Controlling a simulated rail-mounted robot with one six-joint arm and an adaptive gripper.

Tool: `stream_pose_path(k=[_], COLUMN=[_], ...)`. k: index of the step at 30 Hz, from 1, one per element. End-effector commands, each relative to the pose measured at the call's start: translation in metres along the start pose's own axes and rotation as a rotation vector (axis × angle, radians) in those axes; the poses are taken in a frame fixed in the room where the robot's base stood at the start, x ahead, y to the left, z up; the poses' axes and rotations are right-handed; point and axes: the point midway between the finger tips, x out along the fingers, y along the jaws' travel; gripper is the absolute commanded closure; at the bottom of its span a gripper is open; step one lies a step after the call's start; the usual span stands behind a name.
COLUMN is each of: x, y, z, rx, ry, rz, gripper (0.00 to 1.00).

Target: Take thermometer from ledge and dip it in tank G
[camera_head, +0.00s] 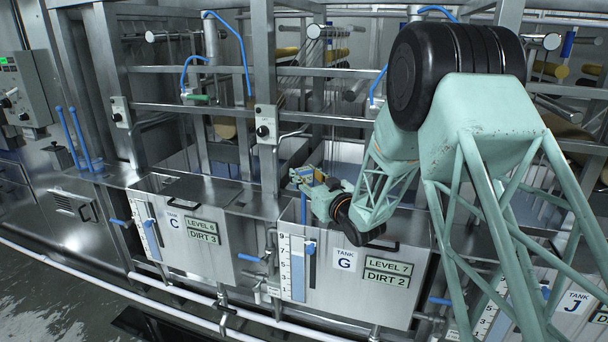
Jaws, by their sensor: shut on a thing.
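Tank G (399,299) is the steel tank in the middle front, marked by a white "TANK G" label, with green plates "LEVEL 7" and "DIRT 2". My gripper (302,178) is above the tank's top edge, over its left part, at the end of my green arm. It is shut on the thermometer. A thin blue upright piece (303,208) shows just below the gripper and looks like part of the thermometer. The gripper's fingers are small here, and I cannot tell whether the thermometer's lower end is inside the tank.
Tank C (190,255) stands to the left and tank J (573,302) to the right, partly behind my arm. Steel posts and crossbars, a switch box (266,125) and blue hoses (232,45) surround the space above the tanks. A white pipe (170,288) runs along the front.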

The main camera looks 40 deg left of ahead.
Motion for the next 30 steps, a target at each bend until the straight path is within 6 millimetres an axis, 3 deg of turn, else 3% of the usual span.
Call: stream_pose_path(k=[30], x=[0.000], y=[0.000], z=[0.064], rx=[0.000], ry=[0.000], rz=[0.000], gripper=[0.84])
